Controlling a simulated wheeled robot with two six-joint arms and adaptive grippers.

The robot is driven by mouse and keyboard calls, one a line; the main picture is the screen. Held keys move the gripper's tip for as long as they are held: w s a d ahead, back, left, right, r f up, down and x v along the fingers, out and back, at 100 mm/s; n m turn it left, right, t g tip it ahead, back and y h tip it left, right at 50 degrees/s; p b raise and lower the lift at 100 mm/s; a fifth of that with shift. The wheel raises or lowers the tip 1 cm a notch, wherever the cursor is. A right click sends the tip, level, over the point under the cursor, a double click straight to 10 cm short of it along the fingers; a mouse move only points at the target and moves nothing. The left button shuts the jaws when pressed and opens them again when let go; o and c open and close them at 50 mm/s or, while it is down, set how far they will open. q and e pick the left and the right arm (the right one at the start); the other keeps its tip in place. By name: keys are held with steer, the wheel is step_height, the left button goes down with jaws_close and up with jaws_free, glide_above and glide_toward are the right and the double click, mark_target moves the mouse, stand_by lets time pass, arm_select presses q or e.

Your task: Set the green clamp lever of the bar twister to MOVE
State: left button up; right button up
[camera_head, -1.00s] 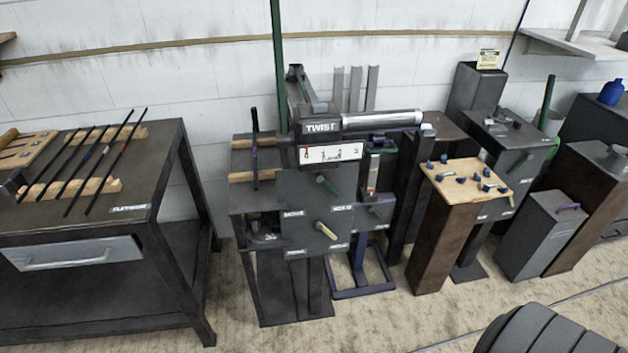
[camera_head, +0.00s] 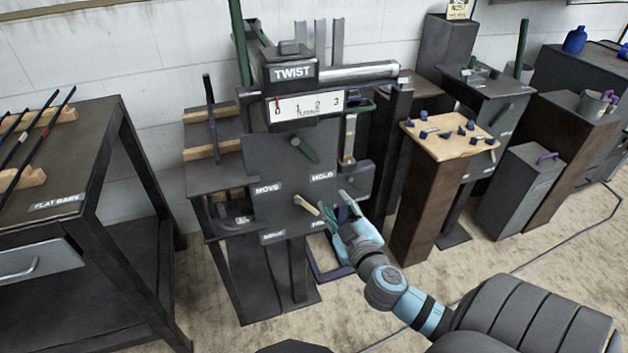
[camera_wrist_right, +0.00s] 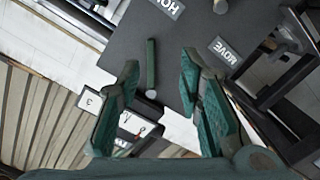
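The bar twister's front plate (camera_head: 262,160) stands in the middle of the head view, with MOVE (camera_head: 267,188) lettered on the left and HOLD (camera_head: 322,176) on the right. The green clamp lever (camera_head: 306,150) slants down and right, toward HOLD. It also shows in the right wrist view (camera_wrist_right: 151,65), between the fingers in the picture. My right gripper (camera_head: 338,201) is open and empty in front of the plate, below and right of the green lever. Its spread fingers show in the wrist view (camera_wrist_right: 160,68); I see no contact with the lever. My left gripper is out of view.
A cream-handled lever (camera_head: 306,205) sits lower on the plate, close left of my right gripper. A numbered scale (camera_head: 307,107) is above, its red marker near 0. A wooden-topped pedestal (camera_head: 452,136) stands right. The flat bars table (camera_head: 85,180) stands left.

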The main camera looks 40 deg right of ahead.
mark_target(312, 158)
steer(key=shift+t, duration=0.4)
steer(key=r+x, duration=0.1)
steer(key=x, duration=0.3)
steer(key=r+x, duration=0.1)
steer(key=x, duration=0.4)
steer(key=r+x, duration=0.1)
steer(key=x, duration=0.4)
steer(key=shift+w+a, duration=0.1)
steer(key=shift+a, duration=0.15)
jaws_close()
